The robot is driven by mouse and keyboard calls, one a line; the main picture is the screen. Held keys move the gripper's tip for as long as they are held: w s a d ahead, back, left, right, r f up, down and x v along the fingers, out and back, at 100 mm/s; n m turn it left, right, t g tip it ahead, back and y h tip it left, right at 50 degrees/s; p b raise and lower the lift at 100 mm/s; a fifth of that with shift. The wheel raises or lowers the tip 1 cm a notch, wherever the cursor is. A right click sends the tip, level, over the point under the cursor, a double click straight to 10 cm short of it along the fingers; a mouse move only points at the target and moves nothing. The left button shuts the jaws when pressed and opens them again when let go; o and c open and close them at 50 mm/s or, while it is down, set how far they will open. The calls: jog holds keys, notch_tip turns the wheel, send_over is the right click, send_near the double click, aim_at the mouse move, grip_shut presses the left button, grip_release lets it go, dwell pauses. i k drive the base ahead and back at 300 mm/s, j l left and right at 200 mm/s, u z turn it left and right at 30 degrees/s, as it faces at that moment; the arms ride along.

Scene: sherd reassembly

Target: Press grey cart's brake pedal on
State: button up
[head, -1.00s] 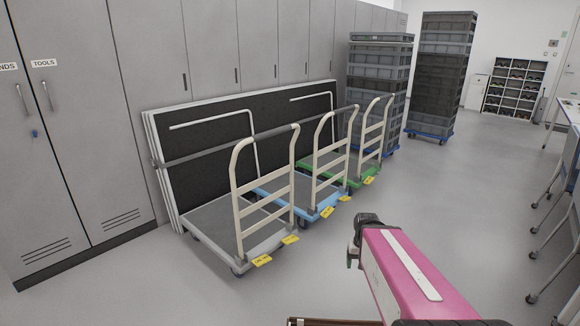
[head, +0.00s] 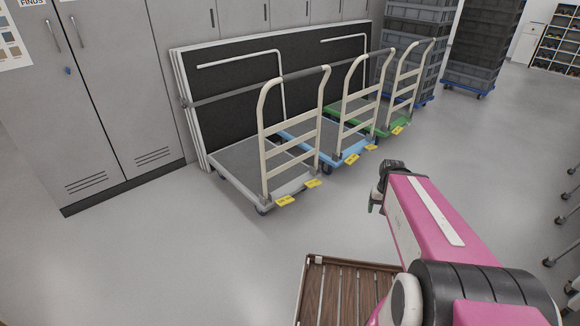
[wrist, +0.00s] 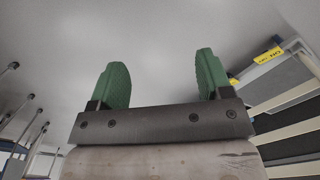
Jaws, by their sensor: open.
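The grey cart (head: 240,166) is the nearest in a row of platform carts, with a cream ladder-like handle. Two yellow pedals, a left one (head: 285,200) and a right one (head: 313,183), stick out low at its handle end. Their lettering is too small to read in the head view. In the wrist view a yellow pedal (wrist: 268,56) lettered ON shows at the upper right beside a grey edge. My gripper (head: 375,203) is to the right of the grey cart, apart from it. In the wrist view its green fingers (wrist: 160,82) are spread with nothing between them.
A blue cart (head: 345,153) and a green cart (head: 385,128) stand beyond the grey one, with yellow pedals too. Grey lockers (head: 110,100) and dark panels (head: 225,90) are behind. A brown slatted surface (head: 345,290) is at the bottom. Floor before the carts is clear.

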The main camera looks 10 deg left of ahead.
aim_at(284, 201)
jog(key=i+j, duration=0.1)
jog(key=j, duration=0.2)
jog(key=i+j, duration=0.15)
jog(key=j, duration=0.15)
jog(key=i+j, duration=0.1)
jog(key=j, duration=0.25)
jog(key=i+j, duration=0.15)
jog(key=j, duration=0.15)
